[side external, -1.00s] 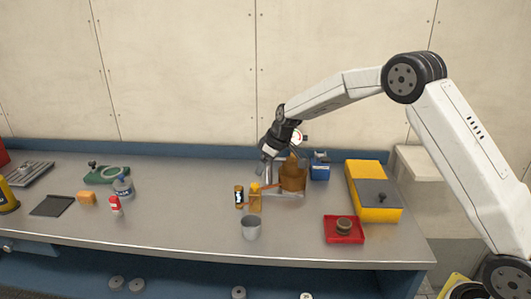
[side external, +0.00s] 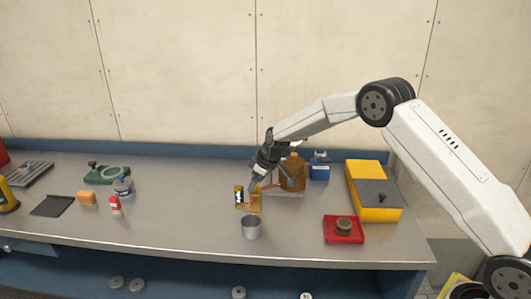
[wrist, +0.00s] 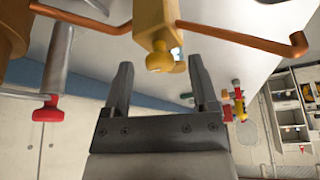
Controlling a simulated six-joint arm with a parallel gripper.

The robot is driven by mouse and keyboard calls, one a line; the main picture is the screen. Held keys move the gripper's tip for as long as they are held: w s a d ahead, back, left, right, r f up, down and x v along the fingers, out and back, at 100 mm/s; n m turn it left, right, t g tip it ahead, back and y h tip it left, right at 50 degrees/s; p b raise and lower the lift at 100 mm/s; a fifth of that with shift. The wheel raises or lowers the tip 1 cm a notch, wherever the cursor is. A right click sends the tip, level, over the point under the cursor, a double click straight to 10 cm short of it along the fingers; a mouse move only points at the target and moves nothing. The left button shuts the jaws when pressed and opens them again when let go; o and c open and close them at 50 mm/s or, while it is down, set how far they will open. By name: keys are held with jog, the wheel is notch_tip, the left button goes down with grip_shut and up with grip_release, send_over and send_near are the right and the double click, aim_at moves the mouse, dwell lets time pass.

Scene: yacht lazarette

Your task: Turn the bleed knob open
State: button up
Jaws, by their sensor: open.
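A yellow valve block (side external: 255,203) stands on the bench in front of a brown vessel (side external: 293,172), with copper-coloured pipe beside it. In the wrist view the block (wrist: 155,15) carries a rounded yellow knob (wrist: 159,61), which I take to be the bleed knob. My gripper (wrist: 162,75) is open, with one finger on each side of the knob in the picture. I see no contact, and the depth between them is unclear. In the side view my gripper (side external: 255,184) is just above the block and hides part of it.
A red knob (wrist: 47,111) on a grey cylinder is left in the wrist view. A dark-and-orange can (side external: 239,197) stands close left of the block, and a grey cup (side external: 251,228) in front. A red tray (side external: 344,230) and yellow box (side external: 365,185) are right.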

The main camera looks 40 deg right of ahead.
grip_shut()
dwell(0.3)
jog(key=shift+m+h, duration=0.3)
jog(key=shift+m, duration=0.2)
jog(key=shift+a+m+h, duration=0.1)
jog(key=shift+m+h, duration=0.3)
jog(key=shift+m, duration=0.8)
jog(key=shift+a+m+h, duration=0.15)
jog(key=shift+m+h, duration=0.75)
jog(key=shift+m, duration=1.3)
jog(key=m+h, duration=0.1)
jog(key=m, duration=0.2)
jog(key=shift+a+m+g, duration=0.1)
jog(key=shift+m+g, duration=0.2)
jog(key=shift+m, duration=0.1)
jog(key=shift+w+a+f+m+g+h, duration=0.1)
jog(key=shift+m+g+h, duration=0.45)
jog(key=shift+m, duration=1.25)
